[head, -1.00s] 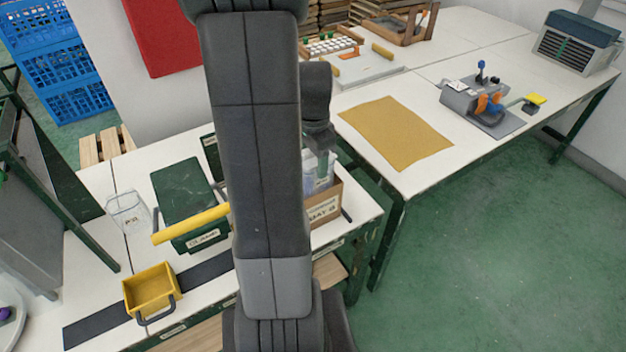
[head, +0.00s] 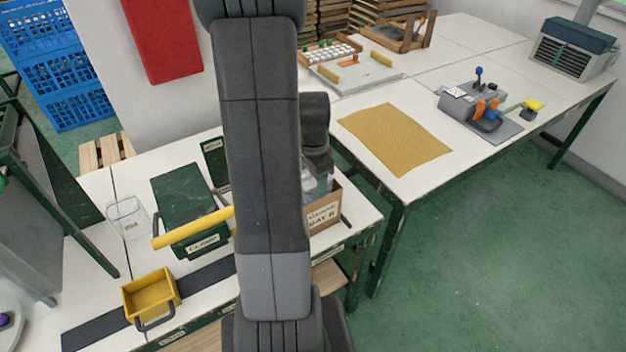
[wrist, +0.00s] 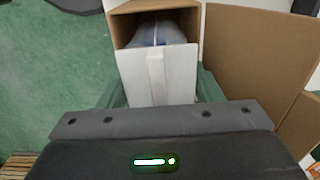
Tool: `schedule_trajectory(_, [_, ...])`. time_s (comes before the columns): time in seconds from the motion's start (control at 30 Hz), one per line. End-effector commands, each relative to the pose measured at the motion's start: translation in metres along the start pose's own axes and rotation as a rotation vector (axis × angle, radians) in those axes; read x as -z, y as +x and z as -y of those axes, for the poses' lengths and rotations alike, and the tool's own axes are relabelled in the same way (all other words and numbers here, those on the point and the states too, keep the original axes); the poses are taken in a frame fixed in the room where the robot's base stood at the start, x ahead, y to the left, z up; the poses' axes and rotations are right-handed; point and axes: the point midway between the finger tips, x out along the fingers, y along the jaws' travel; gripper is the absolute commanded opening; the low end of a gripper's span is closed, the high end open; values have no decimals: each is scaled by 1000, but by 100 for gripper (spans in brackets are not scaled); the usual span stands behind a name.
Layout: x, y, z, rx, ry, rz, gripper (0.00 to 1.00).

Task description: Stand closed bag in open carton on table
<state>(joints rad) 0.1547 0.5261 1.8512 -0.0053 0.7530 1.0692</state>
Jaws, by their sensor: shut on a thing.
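The open carton (head: 325,212) stands on the near table, partly behind my arm in the head view. In the wrist view its brown wall (wrist: 216,42) and spread flaps surround a dark opening. The bag (wrist: 157,72) has a flat white top and a clear, bluish body that reaches into this opening. My gripper (wrist: 157,92) is shut on the bag's top, with a green finger on each side. In the head view, only a little of the bag shows above the carton rim. Its base is hidden, so I cannot tell whether it touches the carton floor.
A green box (head: 183,205) with a yellow bar (head: 193,228) stands left of the carton. A yellow bin (head: 151,293) and a clear container (head: 127,217) are farther left. A tan mat (head: 395,138) lies on the far table, which has free room around it.

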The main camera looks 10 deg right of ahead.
Motion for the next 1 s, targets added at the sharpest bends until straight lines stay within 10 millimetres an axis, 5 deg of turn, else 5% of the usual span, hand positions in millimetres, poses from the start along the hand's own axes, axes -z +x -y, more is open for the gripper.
schedule_trajectory(0.03, [-4, 13, -5, -15, 4, 14, 30])
schedule_trajectory(0.23, [-5, 18, -6, -14, 6, 16, 30])
schedule_trajectory(0.27, [-5, 18, -6, -14, 6, 16, 61])
schedule_trajectory(0.3, [-5, 18, -6, -14, 6, 16, 68])
schedule_trajectory(0.7, [-4, 0, -4, -11, 7, 14, 68])
schedule_trajectory(1.0, [-2, -67, -2, -4, 4, 8, 68])
